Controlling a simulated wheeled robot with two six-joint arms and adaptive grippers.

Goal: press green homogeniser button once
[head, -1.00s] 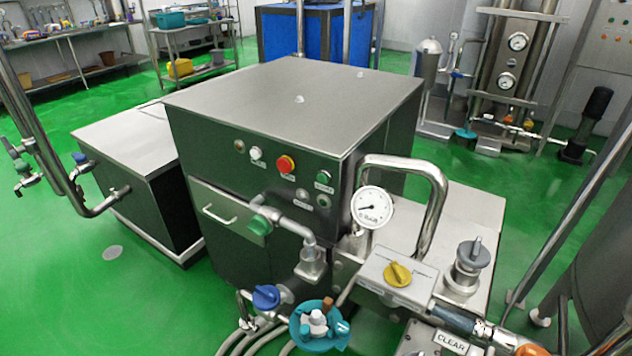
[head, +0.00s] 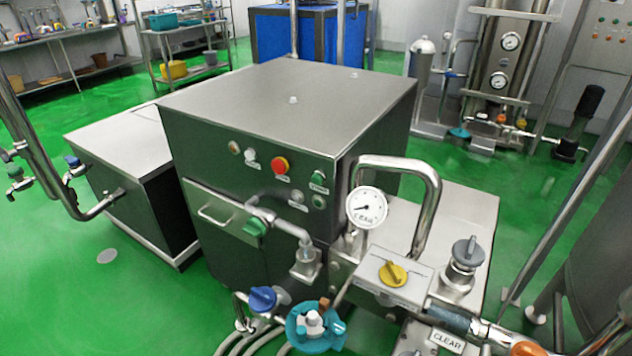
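The homogeniser (head: 285,110) is a dark box with a steel top in the middle of the head view. Its front panel carries a small green button (head: 319,177) near the right corner, with a white label just below it. Another small dark greenish button (head: 319,202) sits lower. Nothing covers the green button. Neither of my grippers is in view.
In front of the panel are a pipe with a green handle (head: 255,228), a blue valve knob (head: 262,299) and a teal fitting (head: 316,327). A bent steel pipe (head: 431,200) and a gauge (head: 367,207) stand to the right. Green floor (head: 60,260) is open at left.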

